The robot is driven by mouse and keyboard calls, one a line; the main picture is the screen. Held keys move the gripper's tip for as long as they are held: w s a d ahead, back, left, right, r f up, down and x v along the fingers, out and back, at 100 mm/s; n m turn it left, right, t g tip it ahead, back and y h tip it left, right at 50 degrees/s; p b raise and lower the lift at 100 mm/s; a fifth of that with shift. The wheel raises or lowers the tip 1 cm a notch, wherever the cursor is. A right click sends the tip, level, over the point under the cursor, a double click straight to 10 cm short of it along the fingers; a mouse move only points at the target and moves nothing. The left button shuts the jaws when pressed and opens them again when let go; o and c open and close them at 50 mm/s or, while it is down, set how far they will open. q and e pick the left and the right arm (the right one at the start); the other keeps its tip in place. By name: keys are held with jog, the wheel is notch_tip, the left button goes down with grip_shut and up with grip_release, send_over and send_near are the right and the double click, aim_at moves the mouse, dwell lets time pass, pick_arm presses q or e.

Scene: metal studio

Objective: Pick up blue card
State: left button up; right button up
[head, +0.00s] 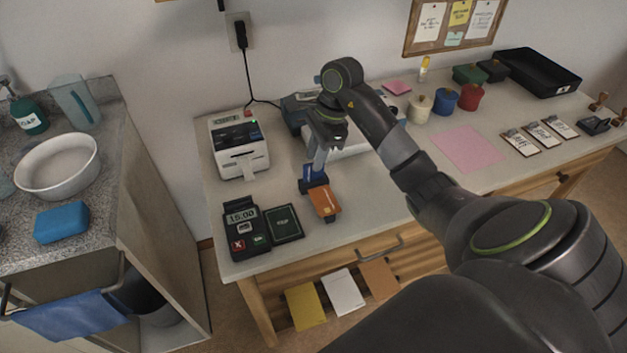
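A small blue piece (309,171), which looks like the blue card, shows at the lower end of my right gripper (317,166). The gripper points down over the desk, and its fingers overlap the blue piece. I cannot tell whether they are closed on it. Just below and in front is a dark holder with an orange card (325,202) leaning in it. The contact between the blue piece and the holder is hidden or too small to make out. My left gripper is not in view.
A payment terminal (245,230) and a dark green pad (284,223) lie left of the gripper. A white printer (239,146) stands behind them. A pink sheet (467,149), several lidded jars and clipboards lie to the right. A black tray (538,72) is at the back.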

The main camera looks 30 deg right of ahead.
aim_at(314, 174)
jog(key=shift+d+b+x, duration=0.15)
jog(key=shift+b+x, duration=0.85)
jog(key=shift+x, duration=0.2)
jog(key=shift+d+b+x, duration=0.15)
jog(key=shift+b+x, duration=0.85)
jog(key=shift+x, duration=0.15)
jog(key=shift+w+a+f, duration=0.1)
jog(key=shift+w+f, duration=0.05)
jog(key=shift+f, duration=0.3)
grip_shut()
